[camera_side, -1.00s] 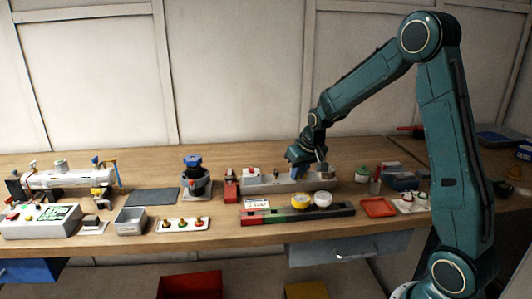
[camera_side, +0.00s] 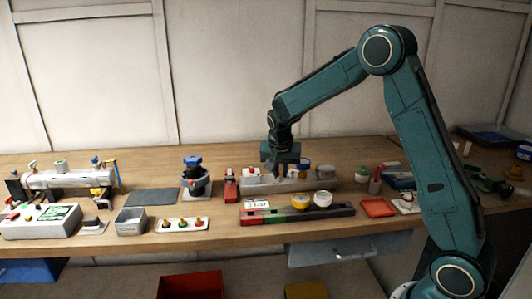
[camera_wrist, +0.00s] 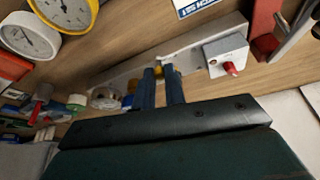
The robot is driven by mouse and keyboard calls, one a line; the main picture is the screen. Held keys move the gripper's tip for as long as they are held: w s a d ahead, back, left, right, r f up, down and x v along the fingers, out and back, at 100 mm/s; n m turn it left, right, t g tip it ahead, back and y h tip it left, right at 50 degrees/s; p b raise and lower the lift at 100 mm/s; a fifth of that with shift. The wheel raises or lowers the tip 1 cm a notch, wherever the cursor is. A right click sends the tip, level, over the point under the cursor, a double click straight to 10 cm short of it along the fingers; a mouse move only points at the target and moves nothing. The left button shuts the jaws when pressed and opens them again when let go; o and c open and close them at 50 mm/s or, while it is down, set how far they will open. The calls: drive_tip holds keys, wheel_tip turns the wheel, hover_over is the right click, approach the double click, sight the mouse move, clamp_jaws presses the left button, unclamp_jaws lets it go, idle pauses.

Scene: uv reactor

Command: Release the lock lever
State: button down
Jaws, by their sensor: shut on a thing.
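My gripper (camera_side: 272,174) is low over the long grey fixture (camera_side: 312,185) at the back of the bench. In the wrist view my two blue fingers (camera_wrist: 159,70) come close together on a small yellow piece (camera_wrist: 158,71) at the fixture. I cannot tell whether this piece is the lock lever, as the fingers hide most of it. A white block with a red knob (camera_wrist: 228,57) sits at the fixture's end, beside the fingers and apart from them. A blue and yellow part (camera_side: 297,168) stands just right of my gripper in the side view.
A red clamp-like block (camera_side: 231,187) stands left of the fixture. In front are a red, green and black strip (camera_side: 275,217) and two gauges, one yellow-rimmed (camera_side: 300,201) and one white (camera_side: 323,199). A blue-topped pot (camera_side: 195,178) stands further left. A dark mat (camera_side: 150,196) lies clear.

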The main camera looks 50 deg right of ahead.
drive_tip(key=shift+w+a+m+g, duration=0.1)
drive_tip(key=shift+w+m+g, duration=0.3)
drive_tip(key=shift+w+m, duration=0.4)
drive_tip(key=c, duration=1.5)
unclamp_jaws()
drive_tip(key=shift+o, duration=0.2)
drive_tip(key=shift+s, duration=0.1)
drive_tip(key=shift+r, duration=0.1)
drive_tip(key=v, duration=1.3)
drive_tip(key=shift+a+r, duration=0.25)
drive_tip(key=shift+r, duration=0.05)
drive_tip(key=shift+s, duration=0.1)
